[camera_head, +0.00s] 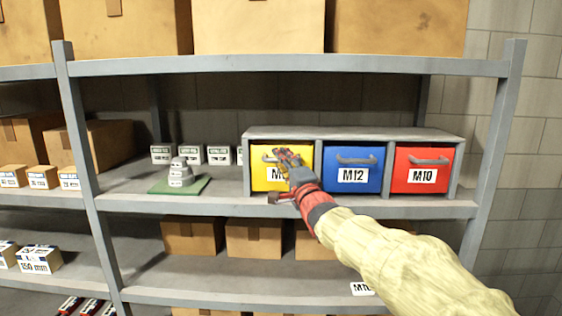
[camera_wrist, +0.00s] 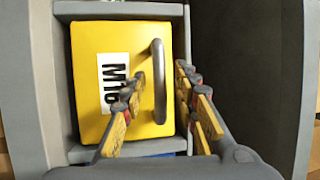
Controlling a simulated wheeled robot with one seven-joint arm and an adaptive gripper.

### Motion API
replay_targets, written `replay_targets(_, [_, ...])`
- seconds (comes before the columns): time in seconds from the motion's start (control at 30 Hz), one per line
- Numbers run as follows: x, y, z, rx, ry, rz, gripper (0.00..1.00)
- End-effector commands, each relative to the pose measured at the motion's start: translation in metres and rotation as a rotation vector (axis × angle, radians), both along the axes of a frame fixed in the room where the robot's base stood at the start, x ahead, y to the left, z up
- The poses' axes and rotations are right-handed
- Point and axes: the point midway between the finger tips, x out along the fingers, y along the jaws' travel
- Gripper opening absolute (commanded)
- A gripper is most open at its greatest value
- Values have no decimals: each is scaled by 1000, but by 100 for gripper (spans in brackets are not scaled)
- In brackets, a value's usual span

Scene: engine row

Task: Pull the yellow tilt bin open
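The yellow tilt bin (camera_head: 262,176) is the left one of a row of three in a grey housing on the middle shelf. Its front looks upright and flush with the housing, so it appears closed. In the wrist view the yellow bin (camera_wrist: 88,65) shows sideways, with a white label and a grey bar handle (camera_wrist: 159,85). My gripper (camera_head: 284,156) is in front of the bin and hides part of its label and handle. In the wrist view my gripper (camera_wrist: 160,78) is open, its fingertips apart on either side of the handle. Contact with the handle cannot be told.
A blue bin (camera_head: 352,181) and a red bin (camera_head: 422,180) stand to the right in the same grey housing (camera_head: 350,134). Shelf posts (camera_head: 498,140) flank the bay. Cardboard boxes (camera_head: 254,238) fill the shelf below.

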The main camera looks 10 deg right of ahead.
Motion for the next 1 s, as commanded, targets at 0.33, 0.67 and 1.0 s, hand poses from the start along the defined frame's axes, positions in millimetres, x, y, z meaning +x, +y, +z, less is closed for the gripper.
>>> replay_targets(0.33, [9, 1, 1, 0, 2, -1, 30])
replay_targets(0.67, [9, 1, 1, 0, 2, 0, 16])
replay_targets(1.0, [9, 1, 1, 0, 2, 0, 0])
